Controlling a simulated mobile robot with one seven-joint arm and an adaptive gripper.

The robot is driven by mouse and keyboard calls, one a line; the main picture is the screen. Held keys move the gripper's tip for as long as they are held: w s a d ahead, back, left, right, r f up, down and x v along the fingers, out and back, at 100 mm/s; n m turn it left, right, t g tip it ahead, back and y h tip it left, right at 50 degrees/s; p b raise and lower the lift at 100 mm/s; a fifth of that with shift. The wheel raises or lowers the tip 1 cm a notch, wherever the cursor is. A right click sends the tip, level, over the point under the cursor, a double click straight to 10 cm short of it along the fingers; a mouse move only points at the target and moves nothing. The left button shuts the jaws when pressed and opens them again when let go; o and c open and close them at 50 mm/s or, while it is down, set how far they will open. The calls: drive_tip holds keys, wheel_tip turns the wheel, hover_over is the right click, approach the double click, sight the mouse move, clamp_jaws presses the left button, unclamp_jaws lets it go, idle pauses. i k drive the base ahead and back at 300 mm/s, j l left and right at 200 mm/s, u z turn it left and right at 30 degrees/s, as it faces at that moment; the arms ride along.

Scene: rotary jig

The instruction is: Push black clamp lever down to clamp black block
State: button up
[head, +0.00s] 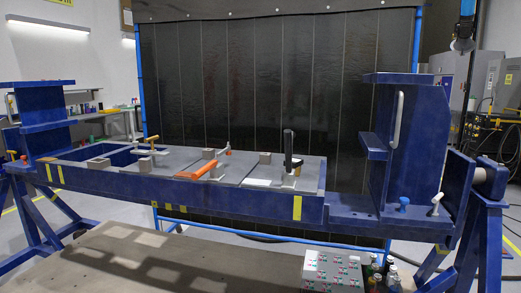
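The black clamp lever (288,150) stands upright near the right end of the blue jig's grey top plate. No block looks clearly black. A small grey-brown block (265,157) sits just left of the black lever. From here I cannot tell whether the clamp touches any block. My gripper is not in view.
Several similar blocks sit along the plate. Tall blue uprights (419,145) flank it. A button panel (332,271) and bottles (376,275) are in front.

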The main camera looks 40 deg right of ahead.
sight(288, 135)
drive_tip(key=k+l+u, duration=0.25)
drive_tip(key=l, duration=0.15)
drive_tip(key=k+l+u, duration=0.15)
drive_tip(key=l+u, duration=0.15)
drive_tip(key=k+l, duration=0.3)
drive_tip(key=l, duration=0.2)
drive_tip(key=k+l, duration=0.65)
drive_tip(key=l, duration=0.3)
drive_tip(key=k+l, duration=0.35)
drive_tip(key=l, duration=0.15)
drive_tip(key=k+l, duration=0.3)
drive_tip(key=l, duration=0.2)
drive_tip(key=k+l, duration=0.3)
drive_tip(key=l, duration=0.15)
drive_tip(key=k+l, duration=0.35)
drive_tip(key=l, duration=0.15)
drive_tip(key=i+j+z, duration=0.1)
drive_tip(key=i+j, duration=0.15)
drive_tip(key=i+j+z, duration=0.15)
drive_tip(key=j, duration=0.2)
drive_tip(key=i+j+z, duration=0.1)
drive_tip(key=i+j, duration=0.15)
drive_tip(key=i+j+z, duration=0.1)
drive_tip(key=j, duration=0.35)
drive_tip(key=i+j+z, duration=0.25)
drive_tip(key=i+j, duration=0.15)
drive_tip(key=j, duration=0.35)
